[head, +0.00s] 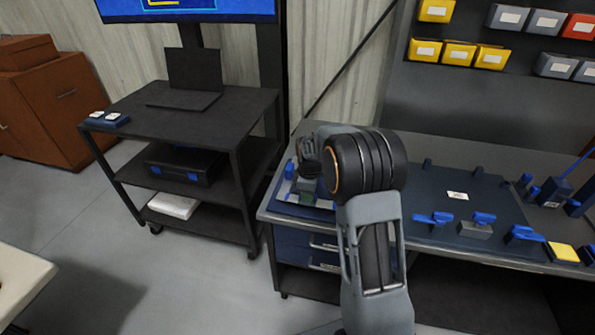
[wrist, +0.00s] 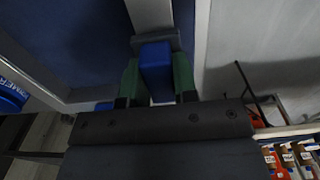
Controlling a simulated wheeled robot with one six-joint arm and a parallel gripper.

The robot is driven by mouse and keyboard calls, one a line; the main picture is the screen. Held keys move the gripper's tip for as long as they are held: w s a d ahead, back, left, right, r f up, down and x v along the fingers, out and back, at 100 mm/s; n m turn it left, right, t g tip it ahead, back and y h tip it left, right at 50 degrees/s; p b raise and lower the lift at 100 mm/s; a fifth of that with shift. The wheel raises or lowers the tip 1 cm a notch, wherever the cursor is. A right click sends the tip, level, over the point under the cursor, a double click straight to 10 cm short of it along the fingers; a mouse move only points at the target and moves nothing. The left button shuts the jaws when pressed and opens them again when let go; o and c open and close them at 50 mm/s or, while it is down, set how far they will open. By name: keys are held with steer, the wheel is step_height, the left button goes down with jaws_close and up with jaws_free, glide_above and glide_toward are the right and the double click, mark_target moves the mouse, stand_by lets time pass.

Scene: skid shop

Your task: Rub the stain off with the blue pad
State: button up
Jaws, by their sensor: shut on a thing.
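My gripper (wrist: 155,78) shows in the wrist view with its two green fingers closed on the sides of a blue block, which I take for the blue pad (wrist: 155,58). A grey piece shows at the block's far end. In the head view my gripper (head: 308,188) is at the left end of the workbench, partly hidden by my arm. The pad cannot be made out there, nor whether it touches anything. I cannot make out a stain in either view.
The workbench (head: 440,252) carries blue clamps (head: 484,218), a white label (head: 457,196) and a yellow pad (head: 562,252). Coloured bins (head: 458,54) hang behind it. A dark cart (head: 240,107) with a laptop (head: 193,72) stands left. Open floor lies in front of the cart.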

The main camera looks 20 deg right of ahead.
steer(key=shift+w+a, duration=0.3)
steer(key=shift+a, duration=0.25)
steer(key=shift+w+a, duration=0.3)
steer(key=shift+a, duration=0.25)
steer(key=shift+w+a+r, duration=0.15)
steer(key=shift+w+a, duration=0.05)
step_height(320, 180, up, 4)
steer(key=shift+s+d+f+p, duration=0.15)
steer(key=shift+f+p, duration=0.1)
steer(key=shift+p, duration=0.95)
steer(key=shift+r+p, duration=1.55)
steer(key=shift+r, duration=0.65)
